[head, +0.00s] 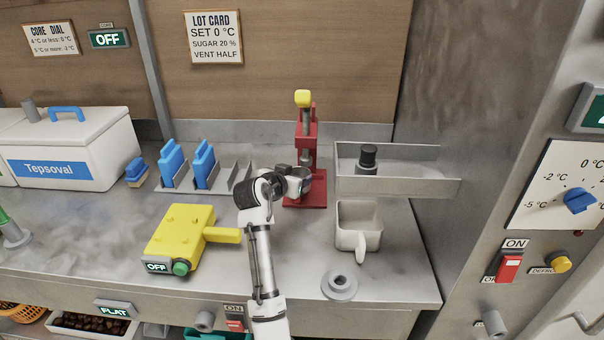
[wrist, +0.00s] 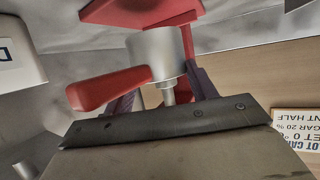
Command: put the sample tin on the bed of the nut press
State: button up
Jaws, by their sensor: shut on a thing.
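The nut press (head: 305,135) is red with a yellow knob and a steel ram, upright at the back of the counter. Its red bed (head: 307,202) shows below my gripper. My gripper (head: 297,177) is at the press front, shut on the sample tin (wrist: 153,52), a plain silver cylinder. In the upside-down wrist view my gripper (wrist: 160,88) has dark fingers either side of the tin, and the tin is over the bed (wrist: 130,10). A red bar (wrist: 105,88) crosses beside it. I cannot tell whether the tin touches the bed. In the head view my gripper mostly hides it.
A steel tray (head: 440,187) with a dark-topped object (head: 367,158) stands right of the press. A white cup (head: 350,212) is in front of that. Left are a yellow box (head: 180,228), a rack (head: 175,190) with blue pieces and a white cooler (head: 100,150).

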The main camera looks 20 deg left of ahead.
aim_at(303, 168)
jog(key=w, duration=0.3)
jog(key=w+p, duration=0.1)
jog(key=shift+w+d, duration=0.25)
jog(key=shift+w, duration=0.15)
notch_tip(303, 168, down, 3)
jog(key=shift+r+p, duration=0.1)
jog(key=shift+p, duration=0.7)
jog(key=shift+f, duration=0.3)
jog(key=shift+f, duration=0.1)
jog(key=shift+f+b, duration=0.15)
jog(key=shift+b, duration=0.15)
jog(key=o, duration=1.1)
jog(key=shift+r, duration=0.2)
